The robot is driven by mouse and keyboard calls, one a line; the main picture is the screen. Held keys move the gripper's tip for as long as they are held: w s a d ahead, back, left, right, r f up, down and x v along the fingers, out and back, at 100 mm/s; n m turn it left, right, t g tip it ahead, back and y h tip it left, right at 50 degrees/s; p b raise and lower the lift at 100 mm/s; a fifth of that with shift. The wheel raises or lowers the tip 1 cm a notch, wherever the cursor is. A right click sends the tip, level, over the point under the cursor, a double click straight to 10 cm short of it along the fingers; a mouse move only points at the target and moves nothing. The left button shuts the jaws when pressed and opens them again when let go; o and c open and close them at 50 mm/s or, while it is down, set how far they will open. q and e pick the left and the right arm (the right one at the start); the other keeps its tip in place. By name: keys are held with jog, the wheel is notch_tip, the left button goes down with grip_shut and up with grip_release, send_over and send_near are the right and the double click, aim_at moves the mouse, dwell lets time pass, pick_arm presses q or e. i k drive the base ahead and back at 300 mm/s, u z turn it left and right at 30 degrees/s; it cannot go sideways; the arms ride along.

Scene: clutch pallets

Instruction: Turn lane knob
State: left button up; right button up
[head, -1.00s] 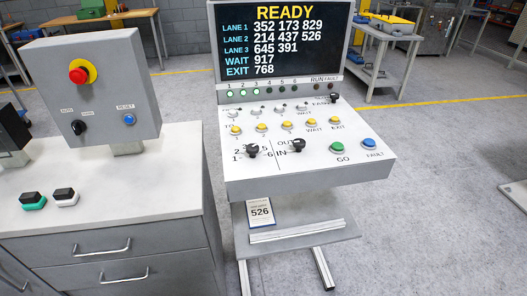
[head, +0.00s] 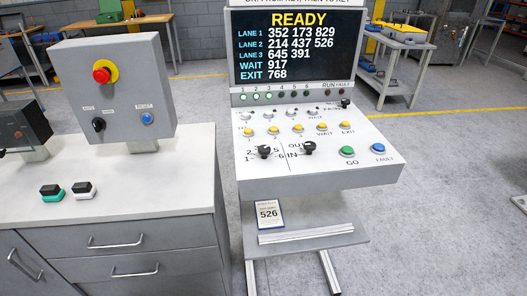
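The control console (head: 340,178) stands in the middle of the head view with a sloped white panel. A black lane knob (head: 264,151) sits at the panel's lower left, ringed by numbers such as 1, 2, 5 and 6. A second black knob (head: 309,148) sits to its right by the labels OUT and IN. A third, small black knob (head: 346,103) is at the upper right. The screen (head: 297,46) reads READY, with LANE 1 352 173 829, LANE 2 214 437 526, LANE 3 645 391, WAIT 917, EXIT 768. Neither gripper is in view.
Yellow buttons (head: 298,127), a green GO button (head: 347,151) and a blue FAULT button (head: 378,148) share the panel. A card reading 526 (head: 268,214) is on the lower shelf (head: 350,238). A grey cabinet (head: 130,190) stands left with a red-button box (head: 110,95).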

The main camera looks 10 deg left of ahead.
aim_at(265, 150)
jog(key=k, duration=0.4)
jog(key=u, duration=1.3)
jog(key=i, duration=0.6)
jog(key=z, duration=0.4)
